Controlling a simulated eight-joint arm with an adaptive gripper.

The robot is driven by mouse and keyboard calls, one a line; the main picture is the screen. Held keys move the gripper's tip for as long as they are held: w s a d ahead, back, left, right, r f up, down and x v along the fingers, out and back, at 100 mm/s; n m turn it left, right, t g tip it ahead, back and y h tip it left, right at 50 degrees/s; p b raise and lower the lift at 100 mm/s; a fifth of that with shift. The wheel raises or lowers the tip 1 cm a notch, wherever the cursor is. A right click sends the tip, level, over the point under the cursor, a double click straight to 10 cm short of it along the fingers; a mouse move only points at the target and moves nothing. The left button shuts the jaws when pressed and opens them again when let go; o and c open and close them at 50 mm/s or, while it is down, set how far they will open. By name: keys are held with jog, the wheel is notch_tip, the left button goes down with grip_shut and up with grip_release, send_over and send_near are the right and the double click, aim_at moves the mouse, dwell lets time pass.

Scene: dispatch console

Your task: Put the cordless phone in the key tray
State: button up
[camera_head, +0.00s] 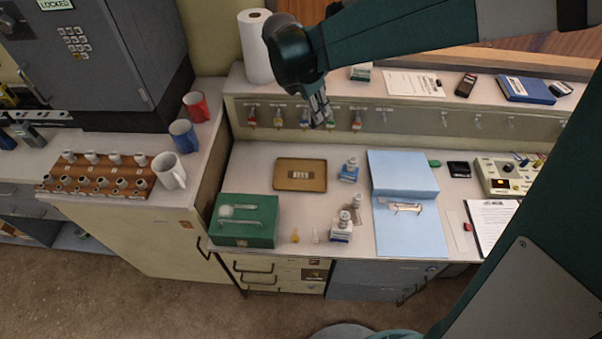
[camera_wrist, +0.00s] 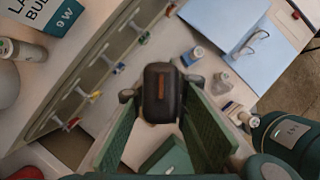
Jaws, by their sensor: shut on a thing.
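The cordless phone (camera_wrist: 161,100), a dark rounded block with a small brown panel, sits between the fingertips of my gripper (camera_wrist: 158,98) in the wrist view. My gripper is shut on it. In the head view, my gripper (camera_head: 320,112) is up in front of the key-hook rail, above and behind the key tray; the phone is hard to make out there. The key tray (camera_head: 281,184) is a shallow brown tray with a pale label, flat on the desk behind the green box. In the wrist view the tray seems hidden behind the phone and fingers.
The green box (camera_head: 247,222) stands in front of the tray. A blue-labelled bottle (camera_head: 349,171) and blue folder (camera_head: 404,172) lie to its right. The hook rail (camera_head: 420,118) with hanging keys runs behind. A paper roll (camera_head: 256,48) stands on the shelf.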

send_over(301, 175)
notch_tip(301, 175, down, 13)
jog(key=shift+f+n, duration=0.15)
jog(key=shift+n, duration=0.25)
dwell(0.4)
notch_tip(301, 175, down, 6)
jog(key=b, duration=0.1)
dwell(0.4)
jog(key=shift+f, duration=0.15)
jog(key=shift+f+b, duration=0.45)
jog(key=shift+f, duration=1.4)
jog(key=shift+f, duration=0.1)
